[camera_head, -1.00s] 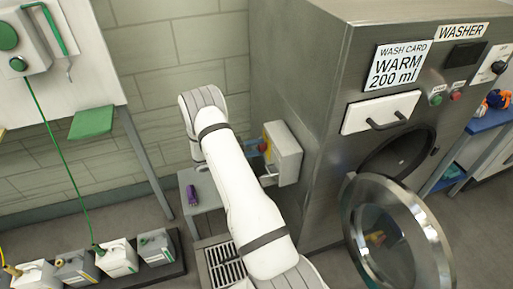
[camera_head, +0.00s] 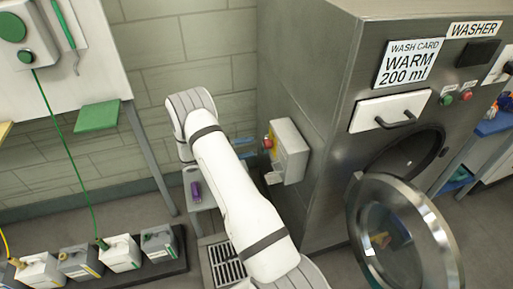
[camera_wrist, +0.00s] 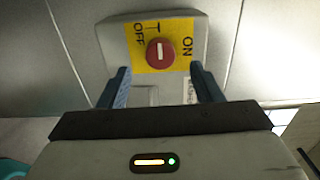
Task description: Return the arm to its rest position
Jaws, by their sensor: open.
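My arm (camera_head: 235,195) is white with dark bands and reaches forward in the head view, with its elbow bent near the back wall. My gripper (camera_wrist: 162,85) shows in the wrist view as two blue-grey fingers, spread apart with nothing between them. Beyond the fingertips is a light grey switch box (camera_head: 290,152) on the washer's side. A round red knob (camera_wrist: 160,53) sits on its yellow ON/OFF plate (camera_wrist: 141,60). The knob appears clear of the fingers. In the head view my gripper is mostly hidden behind the arm.
The steel washer (camera_head: 310,110) stands to the right, its round glass door (camera_head: 405,235) swung open. A small grey stand with a purple item (camera_head: 196,193) is beyond the arm. Several jugs (camera_head: 120,252) stand on a dark tray at lower left. A floor drain (camera_head: 226,264) lies below.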

